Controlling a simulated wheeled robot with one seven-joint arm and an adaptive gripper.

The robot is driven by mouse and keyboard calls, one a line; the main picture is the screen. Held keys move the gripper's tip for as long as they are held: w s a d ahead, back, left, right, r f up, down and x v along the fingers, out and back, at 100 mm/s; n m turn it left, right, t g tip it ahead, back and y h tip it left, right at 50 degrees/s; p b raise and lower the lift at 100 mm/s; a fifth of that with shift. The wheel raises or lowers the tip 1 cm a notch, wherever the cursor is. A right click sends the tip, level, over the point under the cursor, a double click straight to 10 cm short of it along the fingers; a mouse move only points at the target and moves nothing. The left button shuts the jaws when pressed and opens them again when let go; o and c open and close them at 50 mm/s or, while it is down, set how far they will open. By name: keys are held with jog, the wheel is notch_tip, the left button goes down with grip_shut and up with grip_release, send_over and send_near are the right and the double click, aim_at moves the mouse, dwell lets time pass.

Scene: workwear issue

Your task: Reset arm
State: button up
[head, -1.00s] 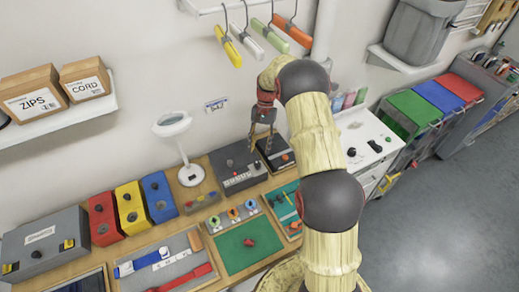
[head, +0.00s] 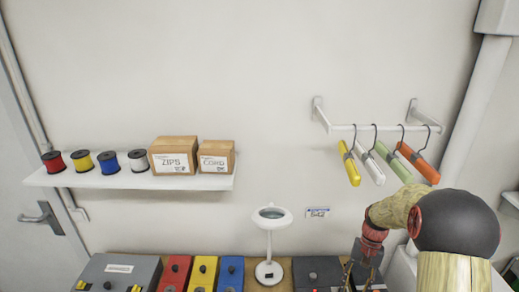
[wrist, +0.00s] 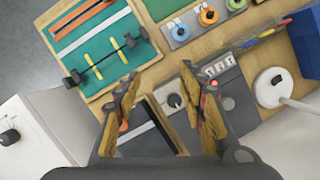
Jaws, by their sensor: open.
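My gripper (wrist: 163,105) is open and empty in the wrist view, its two fingers spread above the bench. My arm's dark joint and pale sleeve fill the lower right there. I cannot tell the exact height of the fingertips above the box.
A magnifier lamp (head: 271,250) stands left of my gripper. Red (head: 174,273), yellow (head: 202,273) and blue (head: 230,273) boxes stand further left. A shelf (head: 130,181) holds spools and cartons. A wall rail (head: 385,127) with hanging coloured pieces is above my arm.

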jog(key=s+a+r+n+t+b, duration=0.2)
jog(key=s+a+r+b, duration=0.2)
jog(key=s, duration=0.3)
jog(key=s+a+r+n+t+h+b, duration=0.1)
jog(key=s+a+r+t+b, duration=0.2)
jog(key=s, duration=0.5)
jog(key=s+a+r+n+t+h+b, duration=0.1)
jog(key=s+a+r+n+t+b, duration=0.1)
jog(key=s+a+r+b, duration=0.3)
jog(key=s+r+t, duration=0.1)
jog(key=s+r, duration=0.1)
jog(key=s, duration=0.1)
jog(key=shift+s+a+n, duration=0.2)
jog(key=shift+a+n, duration=0.05)
jog(key=shift+n, duration=0.05)
